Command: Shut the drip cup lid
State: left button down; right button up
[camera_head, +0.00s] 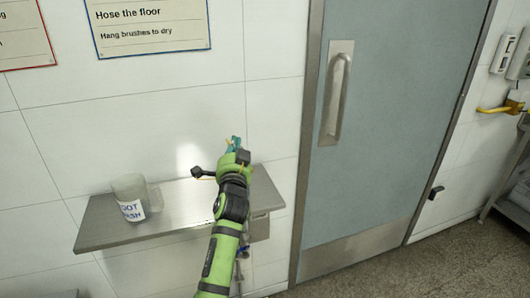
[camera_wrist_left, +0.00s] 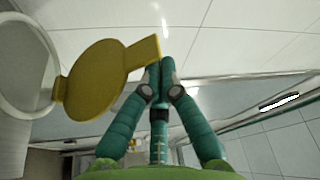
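In the left wrist view, a round yellow lid (camera_wrist_left: 95,82) with a flat tab stands open beside a pale ring-shaped rim (camera_wrist_left: 50,58), which I take for the drip cup's. Much of the cup is outside that view. My left gripper (camera_wrist_left: 160,66) has its teal fingers together, with the tips at the end of the lid's tab. I cannot tell whether they touch it. In the head view, my left gripper (camera_head: 236,143) is above the shelf's right part and hides what is behind it; only small yellow bits show there. My right gripper is not in view.
A metal wall shelf (camera_head: 100,228) carries a frosted mug (camera_head: 131,197) with a printed label at its left. A grey door (camera_head: 395,110) with a metal handle plate is to the right. Signs (camera_head: 150,25) hang above on the tiled wall. The shelf's middle is clear.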

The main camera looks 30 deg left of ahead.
pick_arm(q)
jog(key=s+a+f+n+y+b, duration=0.2)
jog(key=s+a+f+n+b, duration=0.2)
jog(key=f+b, duration=0.5)
jog(key=shift+s+a+n+y+b, duration=0.25)
jog(key=shift+s+n+b, duration=0.25)
jog(key=shift+n, duration=0.9)
jog(key=shift+d, duration=0.1)
